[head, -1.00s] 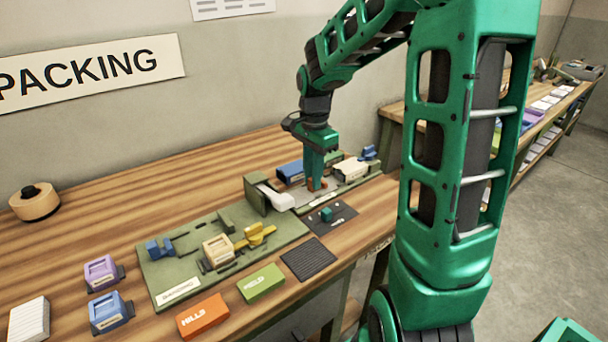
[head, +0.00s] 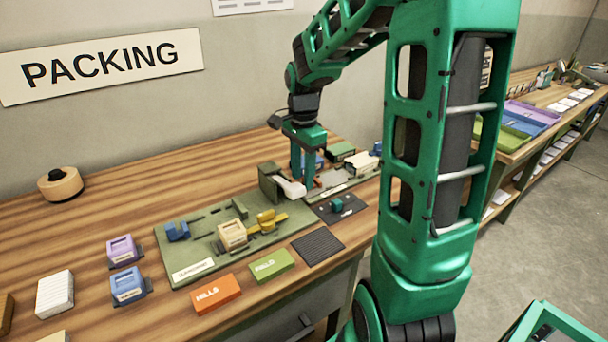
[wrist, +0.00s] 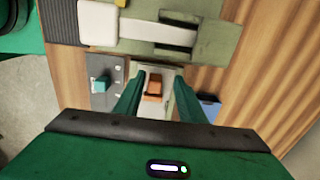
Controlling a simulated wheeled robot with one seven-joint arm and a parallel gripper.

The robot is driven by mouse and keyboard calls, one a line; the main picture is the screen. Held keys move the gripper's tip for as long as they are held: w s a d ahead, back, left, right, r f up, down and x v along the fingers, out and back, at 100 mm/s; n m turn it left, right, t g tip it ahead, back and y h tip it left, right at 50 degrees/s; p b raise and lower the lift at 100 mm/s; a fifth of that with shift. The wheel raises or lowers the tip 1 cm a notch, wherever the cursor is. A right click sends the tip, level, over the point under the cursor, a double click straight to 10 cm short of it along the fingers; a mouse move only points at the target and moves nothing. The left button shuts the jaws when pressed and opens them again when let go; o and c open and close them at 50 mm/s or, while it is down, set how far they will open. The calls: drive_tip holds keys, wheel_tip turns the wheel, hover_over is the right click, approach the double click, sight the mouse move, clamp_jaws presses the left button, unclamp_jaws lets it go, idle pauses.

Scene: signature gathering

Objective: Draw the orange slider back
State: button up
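The orange slider (wrist: 152,88) shows in the wrist view as a small block on a pale grey plate, between my two green fingers, with gaps on both sides. In the head view a small orange-red patch of it (head: 317,184) shows just right of my fingers. My gripper (head: 303,181) points down over the right-hand fixture, fingers apart and empty. In the wrist view my gripper (wrist: 161,75) is also open. I cannot tell its exact height above the slider.
A white lever (head: 291,188) stands close left of my fingers. A dark pad with a teal knob (head: 337,205) lies in front. A blue block (wrist: 209,99) sits close by. The green board (head: 205,222) with a yellow clamp (head: 267,222) is left.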

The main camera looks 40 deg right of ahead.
drive_tip(key=shift+s+d, duration=0.2)
wheel_tip(320, 180, up, 11)
drive_tip(key=shift+f, duration=0.2)
idle(0.4)
idle(0.4)
drive_tip(key=s+f+n, duration=0.4)
drive_tip(key=s+n, duration=0.2)
drive_tip(key=s, duration=0.6)
drive_tip(key=s+f+n, duration=0.4)
drive_tip(key=s+n, duration=0.2)
drive_tip(key=s, duration=0.6)
drive_tip(key=shift+s+a, duration=0.2)
drive_tip(key=shift+a, duration=0.2)
drive_tip(key=shift+f, duration=0.1)
drive_tip(key=shift+w+f, duration=0.25)
drive_tip(key=shift+w, duration=0.4)
